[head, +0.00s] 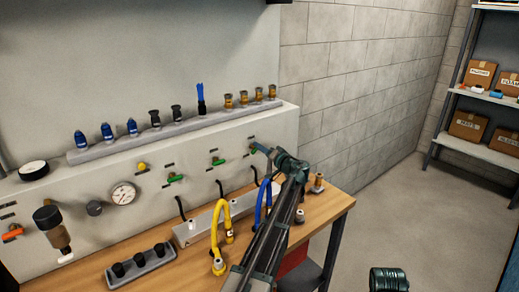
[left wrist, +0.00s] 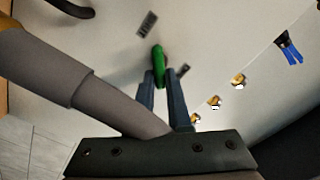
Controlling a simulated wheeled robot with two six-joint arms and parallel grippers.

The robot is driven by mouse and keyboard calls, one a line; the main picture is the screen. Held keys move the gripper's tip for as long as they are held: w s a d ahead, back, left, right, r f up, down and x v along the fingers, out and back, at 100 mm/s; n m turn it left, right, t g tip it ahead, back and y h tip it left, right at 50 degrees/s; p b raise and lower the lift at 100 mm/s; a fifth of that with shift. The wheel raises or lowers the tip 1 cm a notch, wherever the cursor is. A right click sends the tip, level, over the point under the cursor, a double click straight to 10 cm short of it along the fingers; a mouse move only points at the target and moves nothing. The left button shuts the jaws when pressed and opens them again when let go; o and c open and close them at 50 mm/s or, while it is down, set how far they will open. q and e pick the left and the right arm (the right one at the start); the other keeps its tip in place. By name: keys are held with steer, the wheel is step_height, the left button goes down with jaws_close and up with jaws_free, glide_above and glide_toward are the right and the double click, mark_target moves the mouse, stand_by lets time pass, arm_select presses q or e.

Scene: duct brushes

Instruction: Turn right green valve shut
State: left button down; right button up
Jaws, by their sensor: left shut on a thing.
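The right green valve (head: 253,149) is on the pale panel, the rightmost of three green-handled valves in the head view. My left gripper (head: 262,149) is at this valve and partly covers it. In the left wrist view the green handle (left wrist: 158,62) sits between the tips of my left gripper's two fingers (left wrist: 161,82), which are shut on it. The handle points nearly along the fingers in that view. The middle green valve (head: 217,161) and the left green valve (head: 175,178) are to its left.
A rail (head: 185,132) with blue, black and brass fittings runs above the valves. A yellow hose (head: 214,235) and a blue hose (head: 258,205) stand near my left arm on the wooden bench (head: 190,270). A gauge (head: 123,194) is at the left. Shelving with boxes is far right.

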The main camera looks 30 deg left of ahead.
arm_select(q)
steer(key=shift+w+d+f+m+b, duration=0.1)
steer(key=shift+f+m+b, duration=0.05)
steer(key=shift+m, duration=1.2)
steer(key=shift+a+f+m+b, duration=0.1)
steer(key=shift+f+m, duration=0.1)
steer(key=shift+m, duration=1.2)
steer(key=shift+w+d+f+m+b, duration=0.1)
steer(key=shift+f+m+b, duration=0.05)
steer(key=shift+m, duration=1.2)
steer(key=c, duration=0.9)
jaws_free()
steer(key=shift+o, duration=0.2)
steer(key=v, duration=1.4)
